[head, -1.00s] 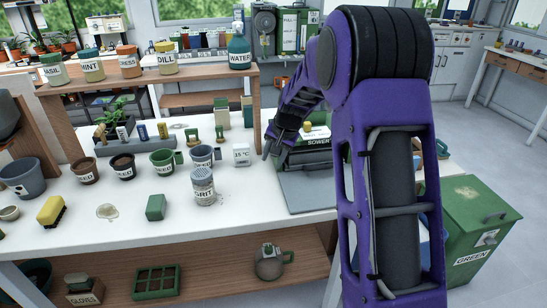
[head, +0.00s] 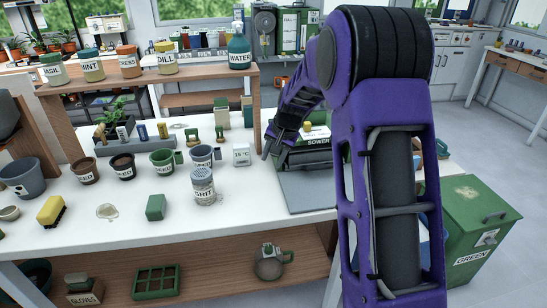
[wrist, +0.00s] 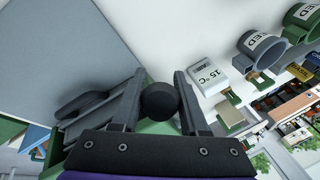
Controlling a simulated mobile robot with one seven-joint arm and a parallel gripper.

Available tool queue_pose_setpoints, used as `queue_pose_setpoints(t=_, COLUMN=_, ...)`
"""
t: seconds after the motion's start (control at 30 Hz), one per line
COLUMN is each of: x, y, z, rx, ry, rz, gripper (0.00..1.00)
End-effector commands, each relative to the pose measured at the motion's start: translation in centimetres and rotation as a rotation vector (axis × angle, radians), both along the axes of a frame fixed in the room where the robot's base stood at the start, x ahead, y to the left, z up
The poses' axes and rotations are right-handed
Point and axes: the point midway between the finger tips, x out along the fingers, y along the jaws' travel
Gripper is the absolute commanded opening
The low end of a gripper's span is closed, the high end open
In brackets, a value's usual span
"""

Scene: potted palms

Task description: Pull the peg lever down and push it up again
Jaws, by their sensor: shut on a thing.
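The sower (head: 318,141) is a dark green and grey machine with a flat grey plate at its front, on the white bench right of centre. It carries a yellow knob on top. My gripper (head: 268,150) is at the sower's left side. In the wrist view my gripper (wrist: 158,104) has its two grey fingers on either side of a round black knob (wrist: 158,98), apparently the end of the peg lever, and is shut on it. The rest of the lever is hidden behind the knob and gripper. The lever cannot be made out in the head view.
A white 15 °C box (head: 241,154) stands just left of my gripper. The grit shaker (head: 203,188) and labelled seed pots (head: 162,162) are farther left. A wooden shelf (head: 200,76) rises behind.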

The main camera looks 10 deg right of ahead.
Motion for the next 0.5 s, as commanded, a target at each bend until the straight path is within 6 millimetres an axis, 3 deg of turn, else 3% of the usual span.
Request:
queue_pose_setpoints(t=0.23, x=0.47, y=0.26, z=0.26, rx=0.001, ry=-0.016, rz=0.001, gripper=0.0)
queue_pose_setpoints(t=0.27, x=0.47, y=0.27, z=0.26, rx=0.001, ry=-0.016, rz=0.001, gripper=0.47)
queue_pose_setpoints(t=0.4, x=0.38, y=0.2, z=0.21, rx=0.001, ry=-0.013, rz=0.0, gripper=0.73)
queue_pose_setpoints(t=0.5, x=0.31, y=0.13, z=0.17, rx=0.0, ry=-0.011, rz=0.0, gripper=0.73)
